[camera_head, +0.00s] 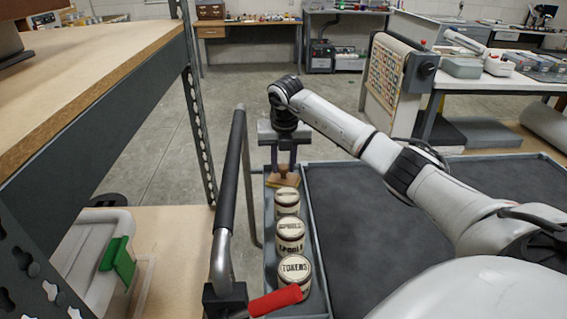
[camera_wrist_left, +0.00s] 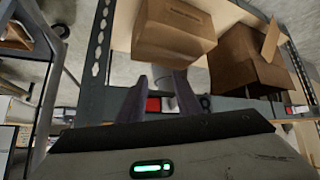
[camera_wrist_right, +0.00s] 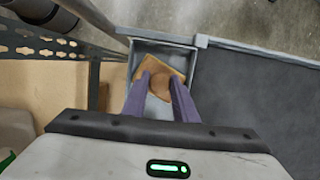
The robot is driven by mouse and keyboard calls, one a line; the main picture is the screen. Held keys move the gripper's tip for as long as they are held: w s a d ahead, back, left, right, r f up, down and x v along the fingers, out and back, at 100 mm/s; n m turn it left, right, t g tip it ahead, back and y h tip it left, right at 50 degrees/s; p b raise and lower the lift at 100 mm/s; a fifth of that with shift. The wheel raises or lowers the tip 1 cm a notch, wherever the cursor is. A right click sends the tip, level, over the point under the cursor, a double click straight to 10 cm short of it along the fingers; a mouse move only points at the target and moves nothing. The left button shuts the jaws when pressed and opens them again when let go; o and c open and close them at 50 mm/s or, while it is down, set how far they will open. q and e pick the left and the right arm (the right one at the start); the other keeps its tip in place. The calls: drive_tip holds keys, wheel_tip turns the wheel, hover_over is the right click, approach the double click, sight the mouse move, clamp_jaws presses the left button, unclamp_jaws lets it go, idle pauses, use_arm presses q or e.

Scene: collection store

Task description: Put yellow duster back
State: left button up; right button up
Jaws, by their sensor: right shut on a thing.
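The yellow duster (camera_head: 284,180) has a brown, wood-like knob and a yellow-tan base. My right gripper (camera_head: 283,167) points down and is shut on it, at the far end of a narrow grey side tray (camera_head: 268,235). In the right wrist view the duster (camera_wrist_right: 164,68) shows between and beyond the purple fingers, inside the tray's end walls. I cannot tell whether its base touches the tray floor. My left gripper (camera_wrist_left: 160,85) shows only in its own wrist view, fingers apart and empty.
Three labelled tins (camera_head: 290,236) stand in the tray, nearer me than the duster. A dark cart top (camera_head: 350,230) lies bare on the right. A cart handle (camera_head: 230,170) and a shelf post (camera_head: 200,120) stand left. Cardboard boxes (camera_wrist_left: 172,30) show on a shelf by my left gripper.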

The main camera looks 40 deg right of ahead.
drive_tip(key=o, duration=1)
drive_tip(key=v, duration=1.2)
drive_tip(key=shift+b, duration=0.3)
drive_tip(key=shift+r, duration=0.1)
